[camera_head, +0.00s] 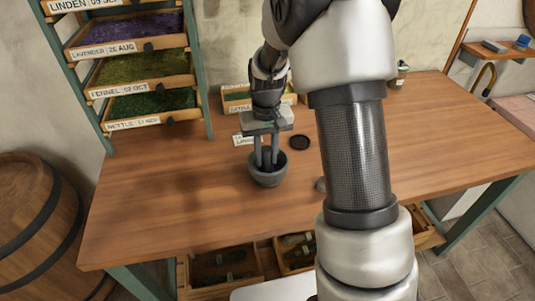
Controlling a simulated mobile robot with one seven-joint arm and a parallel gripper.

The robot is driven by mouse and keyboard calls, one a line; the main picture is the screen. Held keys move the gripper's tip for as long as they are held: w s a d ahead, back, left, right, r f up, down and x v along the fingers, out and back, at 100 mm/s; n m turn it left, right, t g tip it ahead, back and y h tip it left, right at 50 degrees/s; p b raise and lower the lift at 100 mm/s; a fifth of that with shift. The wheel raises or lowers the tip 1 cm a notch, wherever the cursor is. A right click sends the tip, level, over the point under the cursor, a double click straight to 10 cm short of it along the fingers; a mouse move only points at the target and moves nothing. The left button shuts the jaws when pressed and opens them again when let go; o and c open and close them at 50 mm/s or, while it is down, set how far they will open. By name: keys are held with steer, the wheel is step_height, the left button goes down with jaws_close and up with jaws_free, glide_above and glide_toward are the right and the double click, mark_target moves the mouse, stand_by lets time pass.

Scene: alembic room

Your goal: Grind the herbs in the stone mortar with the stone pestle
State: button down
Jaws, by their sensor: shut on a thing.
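The stone mortar (268,177) is a dark grey bowl standing on the wooden table, left of my arm. My gripper (267,157) points down into the mortar from above. Its two fingers are shut on the dark grey stone pestle (267,158), which stands about upright between them with its lower end inside the bowl. The herbs in the mortar cannot be made out from here. Whether the pestle touches the bottom is hidden.
The wooden table (150,205) is clear at its left and front. A small dark disc (300,142) lies right of the mortar. A labelled box (238,102) stands behind it. A rack of herb trays (140,75) stands at the left, and a barrel (40,225) beside the table.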

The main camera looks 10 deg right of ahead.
steer(key=shift+s+d, duration=0.3)
steer(key=shift+d, duration=0.25)
steer(key=shift+w+a, duration=0.3)
steer(key=shift+w, duration=0.35)
steer(key=shift+s+a, duration=0.1)
steer(key=shift+s, duration=0.6)
steer(key=shift+w+d+f, duration=0.1)
steer(key=shift+w+d, duration=0.4)
steer(key=shift+s+a, duration=0.15)
steer(key=shift+a, duration=0.5)
steer(key=shift+s+d, duration=0.3)
steer(key=shift+d, duration=0.15)
steer(key=shift+w+a+p, duration=0.25)
steer(key=shift+w+p, duration=0.1)
steer(key=shift+w, duration=0.4)
steer(key=shift+s, duration=0.85)
steer(key=shift+w+d, duration=0.45)
steer(key=shift+d, duration=0.05)
steer(key=shift+w+a+r, duration=0.1)
steer(key=shift+a+r, duration=0.1)
steer(key=shift+a, duration=0.55)
steer(key=shift+s+d+f, duration=0.1)
steer(key=shift+s+d, duration=0.25)
steer(key=shift+d, duration=0.3)
steer(key=shift+w+a, duration=0.35)
steer(key=shift+w, duration=0.25)
steer(key=shift+s+a, duration=0.3)
steer(key=shift+s, duration=0.45)
